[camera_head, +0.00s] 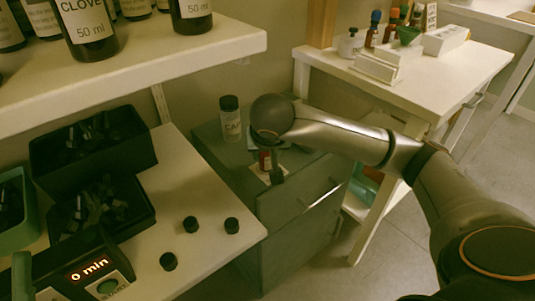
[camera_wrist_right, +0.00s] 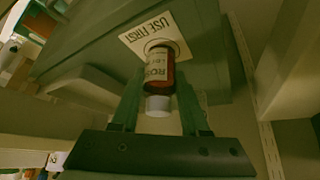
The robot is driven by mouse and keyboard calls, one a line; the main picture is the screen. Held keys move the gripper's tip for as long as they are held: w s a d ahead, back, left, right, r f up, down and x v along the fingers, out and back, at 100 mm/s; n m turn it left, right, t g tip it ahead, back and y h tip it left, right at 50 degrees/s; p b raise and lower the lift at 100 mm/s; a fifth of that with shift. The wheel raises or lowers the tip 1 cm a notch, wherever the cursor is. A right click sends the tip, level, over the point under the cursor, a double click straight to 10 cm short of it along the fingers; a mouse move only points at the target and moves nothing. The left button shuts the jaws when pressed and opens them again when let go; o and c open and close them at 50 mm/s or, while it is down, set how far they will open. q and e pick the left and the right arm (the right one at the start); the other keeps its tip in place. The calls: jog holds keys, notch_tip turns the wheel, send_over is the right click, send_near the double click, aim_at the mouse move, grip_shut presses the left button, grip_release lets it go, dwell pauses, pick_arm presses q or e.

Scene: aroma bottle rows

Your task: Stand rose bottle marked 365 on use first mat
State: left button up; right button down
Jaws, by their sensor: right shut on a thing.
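The rose bottle (camera_wrist_right: 158,70), amber-red with a white label starting "RO" and a white cap, is between the fingers of my right gripper (camera_wrist_right: 160,92), which is shut on it. Its base end is over the white use first mat (camera_wrist_right: 133,37); I cannot tell whether it touches. In the head view the bottle (camera_head: 265,160) shows small below my right wrist, over the mat (camera_head: 258,168) on the green cabinet. The number 365 cannot be read. My left gripper is not in view.
A dark-capped jar (camera_head: 230,118) stands behind the mat on the cabinet (camera_head: 285,195). A white shelf (camera_head: 180,55) with large bottles overhangs the left. Black bins (camera_head: 95,150) and several loose caps (camera_head: 191,224) are on the left table. A white table (camera_head: 430,85) stands right.

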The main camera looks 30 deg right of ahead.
jog(key=shift+f, duration=0.15)
jog(key=shift+c, duration=2)
grip_release()
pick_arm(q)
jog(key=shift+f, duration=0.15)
